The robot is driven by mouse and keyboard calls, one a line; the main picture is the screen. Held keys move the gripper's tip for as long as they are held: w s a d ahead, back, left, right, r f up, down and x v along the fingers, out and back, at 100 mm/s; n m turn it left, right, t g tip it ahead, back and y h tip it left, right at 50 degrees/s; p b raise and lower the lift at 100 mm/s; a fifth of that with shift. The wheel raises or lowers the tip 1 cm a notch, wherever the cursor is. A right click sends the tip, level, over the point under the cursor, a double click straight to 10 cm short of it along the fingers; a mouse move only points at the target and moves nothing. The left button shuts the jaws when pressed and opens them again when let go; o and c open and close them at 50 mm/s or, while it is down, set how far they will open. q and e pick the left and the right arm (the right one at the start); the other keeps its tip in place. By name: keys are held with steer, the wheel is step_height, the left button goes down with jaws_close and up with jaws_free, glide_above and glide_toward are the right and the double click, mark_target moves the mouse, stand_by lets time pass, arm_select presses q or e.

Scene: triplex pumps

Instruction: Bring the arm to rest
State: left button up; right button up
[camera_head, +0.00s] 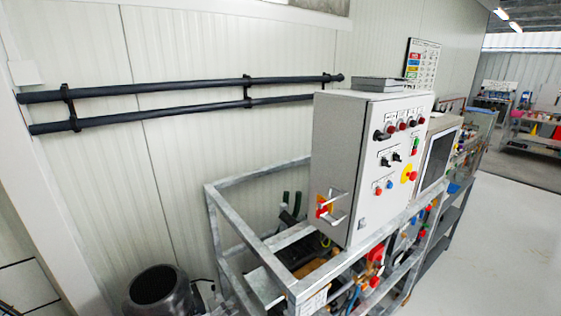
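Neither of my arms nor grippers shows in the head view. The grey control cabinet (340,150) stands upright on a galvanized metal frame (255,240). Its front panel carries red, green, blue and black knobs and buttons and a yellow-backed red emergency button (410,174). On its left side is a red and yellow switch (323,207) with pale metal bars beside it. Nothing of mine is seen touching the cabinet or frame.
Two dark pipes (160,88) run along the pale wall. A dark round object (160,288) stands at the lower left. Pipes and red-handled valves (376,254) crowd the frame. The floor (500,240) at the right is clear. Shelves (530,135) stand farther back.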

arm_select(q)
steer(key=s+a+f+m+g+y, duration=0.2)
steer(key=s+a+f, duration=0.1)
steer(key=s+f, duration=0.9)
steer(key=s+a+f+m+g+y, duration=0.25)
steer(key=s+f, duration=0.65)
steer(key=f, duration=0.7)
steer(key=s+f+m+g, duration=0.1)
steer(key=s+f, duration=0.3)
steer(key=s, duration=0.6)
steer(key=s+f+m+g+y+b, duration=0.1)
steer(key=s+f, duration=0.4)
steer(key=s, duration=0.5)
steer(key=s+f+m+g, duration=0.2)
steer(key=s+f+m, duration=0.1)
steer(key=s, duration=0.7)
steer(key=shift+a+f+m+y, duration=0.35)
steer(key=shift+a+f, duration=0.1)
steer(key=shift+f, duration=0.2)
